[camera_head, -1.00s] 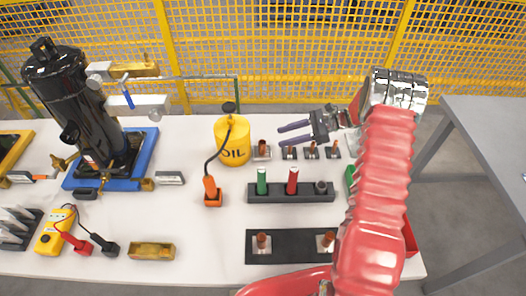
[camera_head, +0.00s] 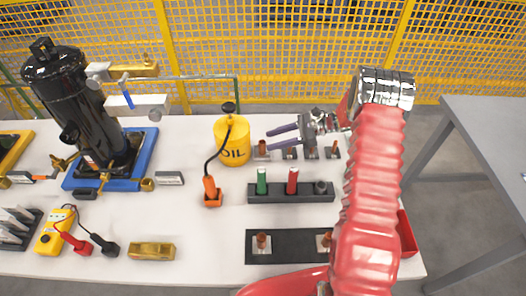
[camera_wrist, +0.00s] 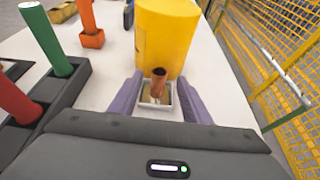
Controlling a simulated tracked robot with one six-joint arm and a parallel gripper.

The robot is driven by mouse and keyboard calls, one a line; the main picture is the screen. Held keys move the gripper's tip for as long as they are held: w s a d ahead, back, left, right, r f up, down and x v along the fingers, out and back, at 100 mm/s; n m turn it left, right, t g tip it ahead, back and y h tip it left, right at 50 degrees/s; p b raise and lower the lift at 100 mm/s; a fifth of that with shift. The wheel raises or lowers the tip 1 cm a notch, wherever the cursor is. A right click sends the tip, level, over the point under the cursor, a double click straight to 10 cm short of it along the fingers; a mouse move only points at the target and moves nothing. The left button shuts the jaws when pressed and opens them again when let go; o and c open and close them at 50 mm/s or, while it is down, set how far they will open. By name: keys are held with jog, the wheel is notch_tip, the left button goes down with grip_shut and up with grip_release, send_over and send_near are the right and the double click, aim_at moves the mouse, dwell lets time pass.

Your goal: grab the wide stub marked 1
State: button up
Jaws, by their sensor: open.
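A copper stub (camera_head: 262,147) stands upright in a small pale holder beside the oil can; it is the widest of the back row. In the wrist view this stub (camera_wrist: 158,84) appears between the two purple fingers of my gripper (camera_wrist: 159,90). No number is legible on it, so I cannot confirm the mark 1. My gripper (camera_head: 268,143) is open and empty, its fingers pointing left near the stub. I cannot tell whether the fingers are level with it or above it; neither visibly touches it.
The yellow oil can (camera_head: 232,143) stands just beyond the stub. Smaller copper stubs (camera_head: 334,152) stand in holders under my gripper. A black rack (camera_head: 315,198) holds green and red cylinders. Another black block (camera_head: 293,246) carries two copper stubs. A yellow mesh fence (camera_head: 300,60) runs behind the table.

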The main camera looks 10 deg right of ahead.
aim_at(267, 152)
jog(key=x, duration=0.3)
jog(key=shift+a, duration=0.15)
dwell(0.4)
grip_shut()
dwell(0.3)
